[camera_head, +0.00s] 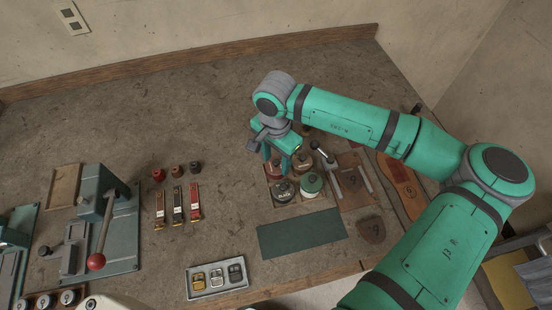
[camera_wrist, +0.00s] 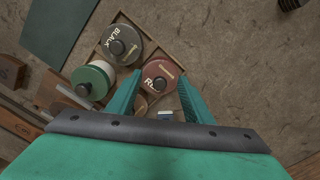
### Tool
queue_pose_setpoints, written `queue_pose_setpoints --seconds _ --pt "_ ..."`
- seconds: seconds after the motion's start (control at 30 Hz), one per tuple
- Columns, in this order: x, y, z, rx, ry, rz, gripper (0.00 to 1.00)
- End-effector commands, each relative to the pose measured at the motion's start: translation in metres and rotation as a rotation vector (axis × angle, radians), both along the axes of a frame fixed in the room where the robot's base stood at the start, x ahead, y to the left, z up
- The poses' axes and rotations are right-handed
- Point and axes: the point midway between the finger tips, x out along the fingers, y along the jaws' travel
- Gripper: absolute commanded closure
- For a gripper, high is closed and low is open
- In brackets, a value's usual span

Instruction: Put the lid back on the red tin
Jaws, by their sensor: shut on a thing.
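In the wrist view a round dark red lid (camera_wrist: 166,70) with pale lettering and a dark knob lies between the two fingers of my gripper (camera_wrist: 160,82), which is shut on it. The red tin below is hidden by the lid, and I cannot tell whether the lid rests on it or hangs above. In the head view my gripper (camera_head: 279,152) points down over the back left part of a wooden tray (camera_head: 334,202), with red showing under the fingers.
A black-labelled tin (camera_head: 284,191) and a green tin (camera_head: 312,183) stand at the tray's front; a brownish one (camera_head: 305,160) is behind. A dark green mat (camera_head: 300,234) lies in front. A lever press (camera_head: 105,220) stands left. The bench behind is clear.

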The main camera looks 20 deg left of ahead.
Motion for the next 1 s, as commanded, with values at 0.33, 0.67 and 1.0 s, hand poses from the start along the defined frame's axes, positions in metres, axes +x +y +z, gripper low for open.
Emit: queue_pose_setpoints --seconds 0.33,0.67,1.0 --pt "0.0001 -0.0002 0.0000 0.000 0.000 0.000 0.42" --pt "0.0001 -0.0002 0.0000 -0.001 0.000 0.000 0.15" --pt "0.0002 -0.0002 0.0010 -0.001 -0.001 0.000 0.13"
